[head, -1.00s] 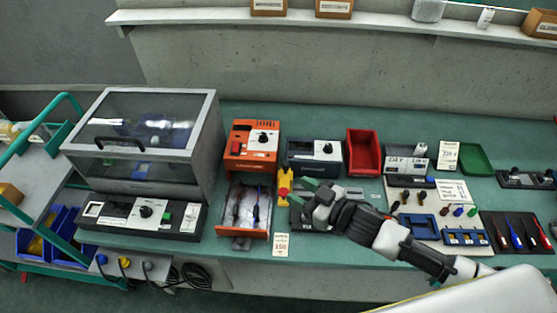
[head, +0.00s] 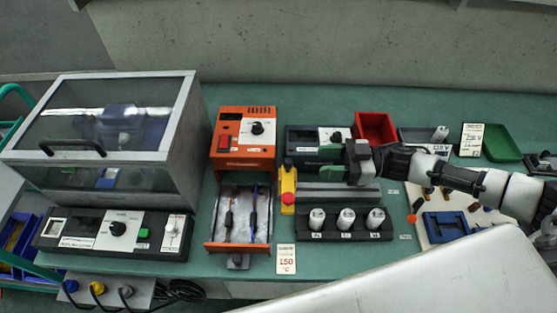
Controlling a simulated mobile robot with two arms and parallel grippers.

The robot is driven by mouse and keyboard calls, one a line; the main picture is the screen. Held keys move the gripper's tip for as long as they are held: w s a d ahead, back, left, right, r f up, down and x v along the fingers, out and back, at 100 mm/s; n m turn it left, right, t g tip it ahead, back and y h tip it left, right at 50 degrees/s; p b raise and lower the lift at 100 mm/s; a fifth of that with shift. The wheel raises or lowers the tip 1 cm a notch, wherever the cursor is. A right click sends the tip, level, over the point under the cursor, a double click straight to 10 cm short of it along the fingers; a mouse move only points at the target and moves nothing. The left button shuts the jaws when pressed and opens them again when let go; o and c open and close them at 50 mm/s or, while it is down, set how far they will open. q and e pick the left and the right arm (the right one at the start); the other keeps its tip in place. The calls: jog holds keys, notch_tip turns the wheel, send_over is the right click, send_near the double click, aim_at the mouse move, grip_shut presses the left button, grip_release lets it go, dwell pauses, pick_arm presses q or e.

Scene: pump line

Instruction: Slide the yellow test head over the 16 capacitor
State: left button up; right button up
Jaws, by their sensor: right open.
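The yellow test head (head: 288,198), with a red knob on top, is at the left end of a grey rail (head: 335,197). Three white capacitors, left (head: 317,219), middle (head: 346,219) and right (head: 376,218), stand upright in a black holder (head: 330,238) in front of the rail. Their labels are too small to read surely, so I cannot tell which is the 16. My right gripper (head: 328,162) is open and empty, its green fingertips pointing left, to the right of and behind the test head. My left gripper is not in view.
A black meter unit (head: 306,136) and a red bin (head: 376,127) stand behind the gripper. An orange device (head: 241,140) with an open drawer is left of the test head. A clear-lidded box (head: 110,130) stands farther left.

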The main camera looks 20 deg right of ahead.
jog(key=p, duration=0.3)
send_over(280, 174)
jog(key=shift+s+d, duration=0.15)
jog(key=shift+d, duration=0.25)
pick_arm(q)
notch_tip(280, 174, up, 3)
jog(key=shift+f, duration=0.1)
pick_arm(e)
jog(key=shift+a, duration=0.45)
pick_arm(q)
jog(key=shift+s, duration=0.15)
pick_arm(e)
grip_shut()
